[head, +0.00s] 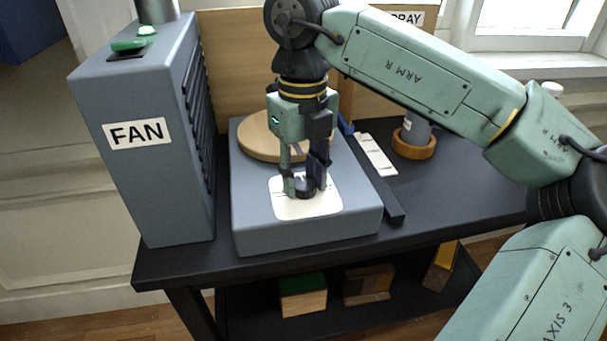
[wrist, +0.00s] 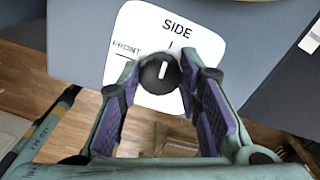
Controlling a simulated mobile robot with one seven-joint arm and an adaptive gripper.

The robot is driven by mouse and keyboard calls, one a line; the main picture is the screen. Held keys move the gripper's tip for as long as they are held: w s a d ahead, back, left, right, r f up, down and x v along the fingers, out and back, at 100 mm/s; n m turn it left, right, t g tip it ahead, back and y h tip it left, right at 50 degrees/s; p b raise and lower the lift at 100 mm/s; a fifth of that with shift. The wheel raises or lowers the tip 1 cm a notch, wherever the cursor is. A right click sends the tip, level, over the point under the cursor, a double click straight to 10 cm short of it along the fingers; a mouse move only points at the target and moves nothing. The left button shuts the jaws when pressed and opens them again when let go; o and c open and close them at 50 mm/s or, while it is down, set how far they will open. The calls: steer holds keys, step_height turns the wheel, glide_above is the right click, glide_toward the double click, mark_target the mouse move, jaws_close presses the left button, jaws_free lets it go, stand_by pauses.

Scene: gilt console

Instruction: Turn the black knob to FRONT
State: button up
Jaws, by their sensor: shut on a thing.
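The black knob (wrist: 152,76) sits on a white label plate (wrist: 150,35) on top of the grey console (head: 310,236). Its white pointer line points up toward the word SIDE (wrist: 177,27), slightly to the right. The word FRONT (wrist: 127,48) is printed to the left of the knob. My gripper (wrist: 160,78) reaches down over the plate, with a fingertip on each side of the knob, shut on it. In the head view the knob (head: 304,187) is partly hidden between the fingers of my gripper (head: 303,188).
A grey box labelled FAN (head: 137,133) stands to the left, with a green button (head: 130,45) on top. A round wooden disc (head: 258,138) lies behind the plate. A grey cylinder in a wooden ring (head: 414,146) stands at the right. Wooden blocks (head: 303,296) sit on the lower shelf.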

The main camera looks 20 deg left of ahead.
mark_target(302, 184)
steer(key=n, duration=0.4)
steer(key=shift+n, duration=0.4)
steer(key=n, duration=0.3)
steer(key=shift+s+a+n, duration=0.1)
steer(key=shift+n, duration=0.2)
steer(key=n, duration=0.4)
steer(key=shift+s, duration=0.1)
steer(key=shift+n, duration=2.1)
steer(key=o, duration=1.1)
steer(key=shift+o, duration=0.2)
step_height(302, 184, up, 12)
